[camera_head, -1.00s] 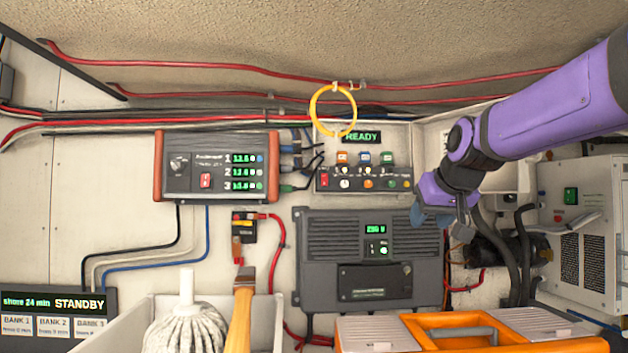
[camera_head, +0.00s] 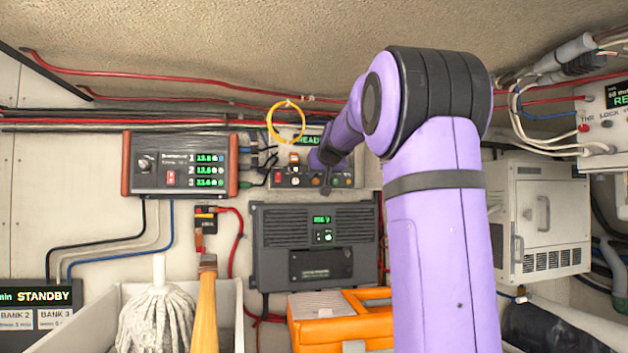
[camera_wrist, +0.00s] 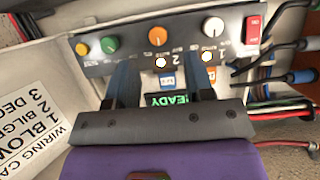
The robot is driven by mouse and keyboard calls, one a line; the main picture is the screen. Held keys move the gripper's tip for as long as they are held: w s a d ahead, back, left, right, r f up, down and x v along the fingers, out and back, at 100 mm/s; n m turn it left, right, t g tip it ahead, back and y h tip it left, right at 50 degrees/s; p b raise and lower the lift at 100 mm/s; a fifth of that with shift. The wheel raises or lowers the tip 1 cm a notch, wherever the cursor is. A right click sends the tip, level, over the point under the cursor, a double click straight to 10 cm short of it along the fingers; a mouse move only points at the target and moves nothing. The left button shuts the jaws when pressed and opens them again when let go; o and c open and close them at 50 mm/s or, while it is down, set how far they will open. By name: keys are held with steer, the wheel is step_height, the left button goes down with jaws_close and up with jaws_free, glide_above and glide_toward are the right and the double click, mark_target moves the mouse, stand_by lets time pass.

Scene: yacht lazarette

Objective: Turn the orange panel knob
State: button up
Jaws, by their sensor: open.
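The orange panel knob (camera_wrist: 157,36) sits on a dark control panel (camera_wrist: 135,47), seen upside down in the wrist view, between a green knob (camera_wrist: 109,45) and a white knob (camera_wrist: 213,27). My gripper (camera_wrist: 160,60) is open and empty, its two blue-grey fingers pointing at the panel. The orange knob shows between and just beyond the fingertips; I cannot tell the remaining depth. In the head view my gripper (camera_head: 325,165) is in front of the panel (camera_head: 285,181) and hides part of it.
A yellow ring (camera_head: 286,122) hangs just above the panel. A red rocker switch (camera_wrist: 253,28) and small toggles (camera_wrist: 207,57) are close to the knob. Cables (camera_wrist: 285,75) run beside the panel. A grey inverter (camera_head: 315,250) is below, with an orange toolbox (camera_head: 350,325) in front.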

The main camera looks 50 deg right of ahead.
mark_target(317, 180)
steer(key=shift+x, duration=2.6)
steer(key=shift+c, duration=0.5)
jaws_close()
steer(key=shift+s+d, duration=0.1)
steer(key=m+t+y, duration=0.1)
steer(key=m, duration=0.1)
steer(key=shift+s+d+m+y, duration=0.1)
steer(key=shift+d+m+y, duration=0.05)
steer(key=shift+m+y, duration=0.25)
steer(key=shift+f+m+t+y, duration=0.15)
steer(key=shift+m+t+y, duration=0.7)
steer(key=shift+m, duration=0.75)
